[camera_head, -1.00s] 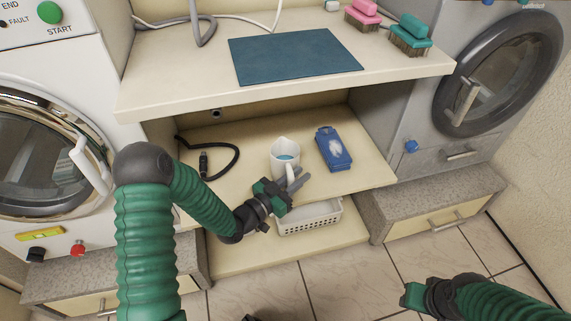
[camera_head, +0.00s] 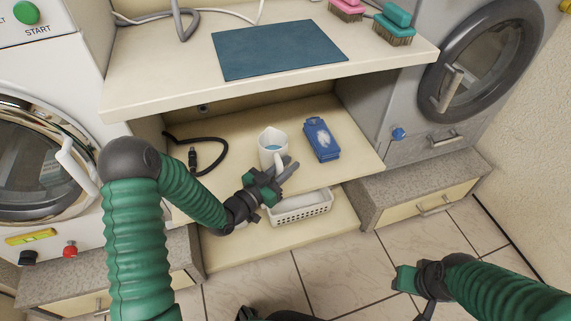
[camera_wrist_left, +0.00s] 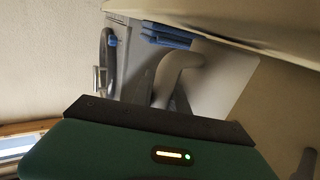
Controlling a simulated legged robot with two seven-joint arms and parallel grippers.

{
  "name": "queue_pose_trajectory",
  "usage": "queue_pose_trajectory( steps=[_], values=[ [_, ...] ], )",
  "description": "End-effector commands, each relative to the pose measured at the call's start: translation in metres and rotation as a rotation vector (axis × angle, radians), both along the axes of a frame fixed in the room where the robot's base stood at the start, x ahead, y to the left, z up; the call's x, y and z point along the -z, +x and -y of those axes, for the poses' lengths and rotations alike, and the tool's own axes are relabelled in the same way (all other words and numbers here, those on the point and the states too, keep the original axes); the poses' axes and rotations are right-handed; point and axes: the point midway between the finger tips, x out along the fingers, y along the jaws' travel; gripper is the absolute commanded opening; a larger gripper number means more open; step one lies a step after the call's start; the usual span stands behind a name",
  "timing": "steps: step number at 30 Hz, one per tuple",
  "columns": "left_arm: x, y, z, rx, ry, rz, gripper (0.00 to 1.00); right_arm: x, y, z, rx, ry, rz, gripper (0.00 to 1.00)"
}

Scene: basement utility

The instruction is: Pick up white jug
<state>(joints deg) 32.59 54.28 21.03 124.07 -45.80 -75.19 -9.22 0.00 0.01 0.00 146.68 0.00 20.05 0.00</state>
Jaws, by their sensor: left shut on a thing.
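A blue packet (camera_head: 321,139) lies right of the jug. A black cable (camera_head: 195,158) lies to its left. A white basket (camera_head: 300,209) sits on the lower shelf. The countertop (camera_head: 165,75) overhangs the shelf, with washing machines on both sides.

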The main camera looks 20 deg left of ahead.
Motion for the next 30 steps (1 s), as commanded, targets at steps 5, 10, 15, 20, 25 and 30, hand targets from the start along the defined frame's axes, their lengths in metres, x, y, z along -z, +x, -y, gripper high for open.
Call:
queue_pose_trajectory(
  steps=[5,10,15,20,25,30],
  values=[
    [-0.035,0.0,0.0,0.001,0.001,0.005,0.0,-0.029,0.0,0.0,0.0,0.0,0.0,0.36],
    [-0.033,-0.039,-0.011,0.0,0.0,-0.001,0.0,-0.041,0.0,0.0,0.0,0.0,0.0,0.36],
    [-0.039,-0.089,-0.027,-0.002,-0.003,-0.003,0.0,-0.061,0.0,0.0,0.0,0.0,0.0,0.36],
    [-0.041,-0.129,-0.038,-0.001,-0.004,0.0,0.0,-0.072,0.0,0.0,0.0,0.0,0.0,0.36],
    [-0.041,-0.15,-0.044,0.001,0.0,0.003,0.0,-0.075,0.0,0.0,0.0,0.0,0.0,0.36],
    [-0.041,-0.153,-0.045,0.001,-0.001,0.006,0.0,-0.075,0.0,0.0,0.0,0.0,0.0,0.36]
  ],
)
